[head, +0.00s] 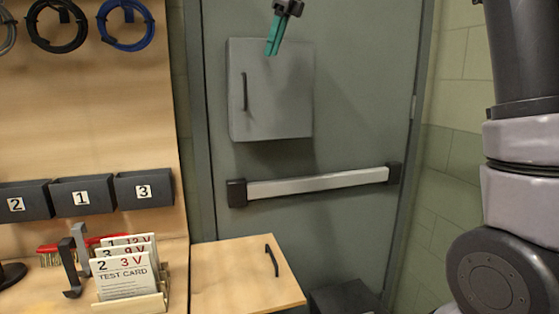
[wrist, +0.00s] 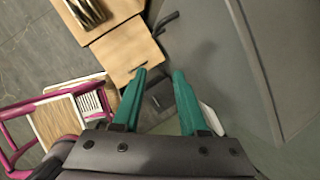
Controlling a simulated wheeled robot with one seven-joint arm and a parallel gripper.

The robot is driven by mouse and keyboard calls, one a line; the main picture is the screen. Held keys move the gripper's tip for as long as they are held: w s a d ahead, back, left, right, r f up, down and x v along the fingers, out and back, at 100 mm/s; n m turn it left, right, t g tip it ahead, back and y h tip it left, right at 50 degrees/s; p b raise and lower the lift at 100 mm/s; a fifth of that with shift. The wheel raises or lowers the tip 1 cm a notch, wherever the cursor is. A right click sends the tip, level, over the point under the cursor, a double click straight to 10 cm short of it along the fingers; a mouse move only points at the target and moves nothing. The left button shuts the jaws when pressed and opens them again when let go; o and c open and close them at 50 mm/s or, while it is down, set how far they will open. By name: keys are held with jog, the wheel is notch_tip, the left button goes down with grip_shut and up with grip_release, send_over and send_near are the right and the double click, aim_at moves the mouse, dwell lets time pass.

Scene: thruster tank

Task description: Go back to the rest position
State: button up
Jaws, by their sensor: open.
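My gripper (head: 274,38) shows at the top of the head view, with teal fingers pointing down in front of a grey box with a handle (head: 285,100). In the wrist view my gripper (wrist: 160,78) is open, its two teal fingers apart with nothing between them. It hangs in free air, high above the wooden cabinet top (head: 240,285). Part of my arm shows at the right of the head view.
A grey door with a push bar (head: 320,183) stands behind. At left are test cards (head: 125,272), numbered bins (head: 82,197) and cable coils (head: 125,22). The wrist view shows a magenta-framed cart (wrist: 20,125) at lower left and wooden surfaces (wrist: 125,50) below.

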jog(key=s+d+f+n+t, duration=0.1)
jog(key=s+d+f+n, duration=0.4)
jog(key=s+d, duration=0.2)
jog(key=s+d+f+n+t+h, duration=0.1)
jog(key=s+d+f+n+t, duration=0.1)
jog(key=s+d+f+n, duration=0.4)
jog(key=s+d+f+n+t, duration=0.1)
jog(key=s+d+f+n, duration=0.4)
jog(key=s+d, duration=0.4)
jog(key=d+n, duration=0.1)
jog(key=d, duration=0.4)
jog(key=shift+f+h, duration=0.2)
jog(key=shift+h, duration=0.1)
